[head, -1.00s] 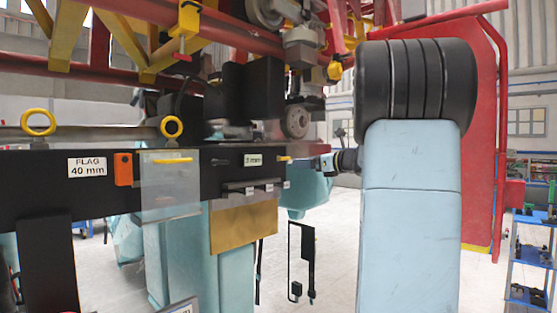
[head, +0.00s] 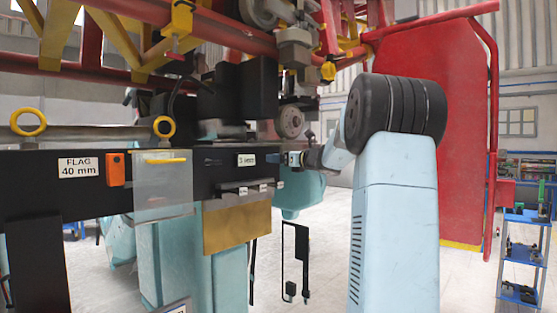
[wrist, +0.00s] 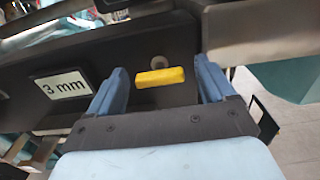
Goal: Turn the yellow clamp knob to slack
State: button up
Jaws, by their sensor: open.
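The yellow clamp knob (wrist: 160,77) is a short bar on the dark beam's face, beside the "3 mm" label (wrist: 63,87). In the wrist view it lies nearly level, crosswise between my fingers. My gripper (wrist: 160,72) is open, with one blue finger on each side of the knob and a visible gap at both ends. In the head view my gripper (head: 279,158) is at the beam's right end, just right of the "3 mm" label (head: 248,160). It hides the knob there.
The black beam (head: 105,195) carries a clear panel with a yellow handle (head: 165,160), an orange box (head: 115,170) and a "FLAG 40 mm" label (head: 79,167). Red and yellow framework (head: 110,55) hangs above. A red panel (head: 430,120) stands behind my arm. A blue shelf (head: 523,255) is at right.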

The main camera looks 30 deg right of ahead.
jog(key=shift+x, duration=0.8)
jog(key=c, duration=1.1)
